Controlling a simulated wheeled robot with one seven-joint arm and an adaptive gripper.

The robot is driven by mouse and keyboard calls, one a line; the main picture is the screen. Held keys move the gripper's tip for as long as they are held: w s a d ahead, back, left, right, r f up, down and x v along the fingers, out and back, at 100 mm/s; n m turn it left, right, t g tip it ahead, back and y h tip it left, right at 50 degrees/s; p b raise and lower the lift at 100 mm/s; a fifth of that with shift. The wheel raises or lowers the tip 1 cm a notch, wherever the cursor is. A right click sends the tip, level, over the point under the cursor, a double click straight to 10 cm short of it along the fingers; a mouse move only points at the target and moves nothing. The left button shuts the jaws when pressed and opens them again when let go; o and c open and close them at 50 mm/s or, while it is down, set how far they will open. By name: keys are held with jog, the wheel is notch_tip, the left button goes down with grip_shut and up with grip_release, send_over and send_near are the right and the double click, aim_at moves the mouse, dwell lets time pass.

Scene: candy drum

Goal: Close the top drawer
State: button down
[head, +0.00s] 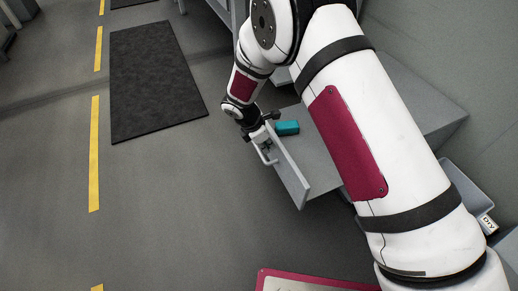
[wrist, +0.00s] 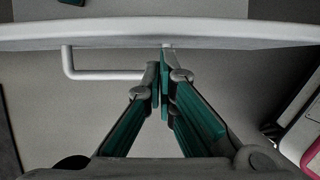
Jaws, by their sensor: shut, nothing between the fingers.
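The open drawer (head: 313,165) sticks out of a grey cabinet, partly hidden behind my arm in the head view. Its front panel (head: 291,177) carries a pale bar handle (head: 264,155). A teal block (head: 288,128) lies inside the drawer. In the wrist view the panel's top edge (wrist: 230,32) runs across the picture, with the handle (wrist: 105,75) below it. My gripper (wrist: 162,82) is shut and empty, its fingertips close to the handle's right end and the panel. I cannot tell whether they touch. The drawer's inner end is hidden.
The grey cabinet top (head: 425,110) lies behind my arm. A grey bin (head: 462,187) with a label stands at the right. A red-edged item (head: 310,279) is at the bottom. The floor left of the drawer is clear, with a dark mat (head: 155,80) farther off.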

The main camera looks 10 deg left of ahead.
jog(key=shift+w+d, duration=0.15)
jog(key=shift+d, duration=0.1)
jog(key=w+d+p, duration=0.2)
jog(key=w+d, duration=0.4)
jog(key=d, duration=0.4)
jog(key=w+d+p, duration=0.2)
jog(key=w+d, duration=0.5)
jog(key=d, duration=0.3)
jog(key=shift+w+d, duration=0.15)
jog(key=shift+w, duration=0.15)
